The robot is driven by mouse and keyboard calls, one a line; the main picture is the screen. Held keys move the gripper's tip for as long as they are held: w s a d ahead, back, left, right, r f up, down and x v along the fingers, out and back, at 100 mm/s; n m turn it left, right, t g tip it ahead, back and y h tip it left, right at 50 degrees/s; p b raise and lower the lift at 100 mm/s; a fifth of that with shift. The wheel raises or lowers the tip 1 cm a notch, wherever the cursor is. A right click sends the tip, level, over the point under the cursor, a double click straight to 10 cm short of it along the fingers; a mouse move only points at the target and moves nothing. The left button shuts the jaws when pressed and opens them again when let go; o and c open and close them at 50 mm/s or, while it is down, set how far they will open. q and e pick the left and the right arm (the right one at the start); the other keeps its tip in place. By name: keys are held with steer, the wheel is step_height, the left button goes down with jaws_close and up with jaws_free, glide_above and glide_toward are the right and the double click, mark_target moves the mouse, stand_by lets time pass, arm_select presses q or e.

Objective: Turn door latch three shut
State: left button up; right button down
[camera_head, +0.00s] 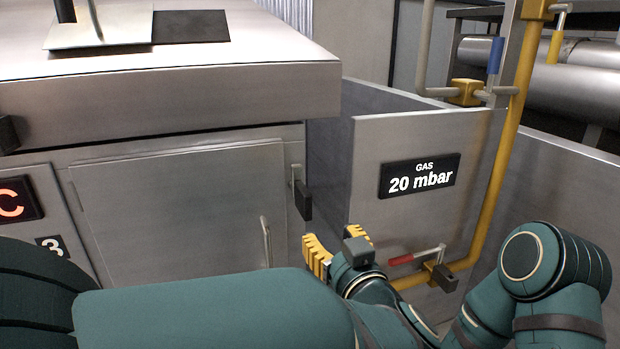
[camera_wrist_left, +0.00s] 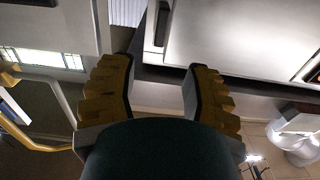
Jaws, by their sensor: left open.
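The door marked with a black number 3 plate (camera_head: 52,246) is a flat grey metal panel (camera_head: 180,200) that lies against the cabinet front. Its latch (camera_head: 303,200), a dark handle on a small metal bracket, hangs downward at the door's right edge. My left gripper (camera_head: 335,248) has yellow ribbed fingers and is just below and right of the latch, apart from it. The left wrist view shows the fingers spread and empty (camera_wrist_left: 160,88). A dark upright bar (camera_wrist_left: 161,24) shows beyond them; I cannot tell for certain that it is the latch. My right gripper is out of view.
A cabinet top (camera_head: 240,85) overhangs the door. A thin vertical handle (camera_head: 266,240) is on the door's lower right.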

mark_target(309, 206)
arm_select(q)
steer(key=b+x, duration=0.1)
steer(key=x, duration=1.2)
steer(key=shift+s+f, duration=0.1)
jaws_close()
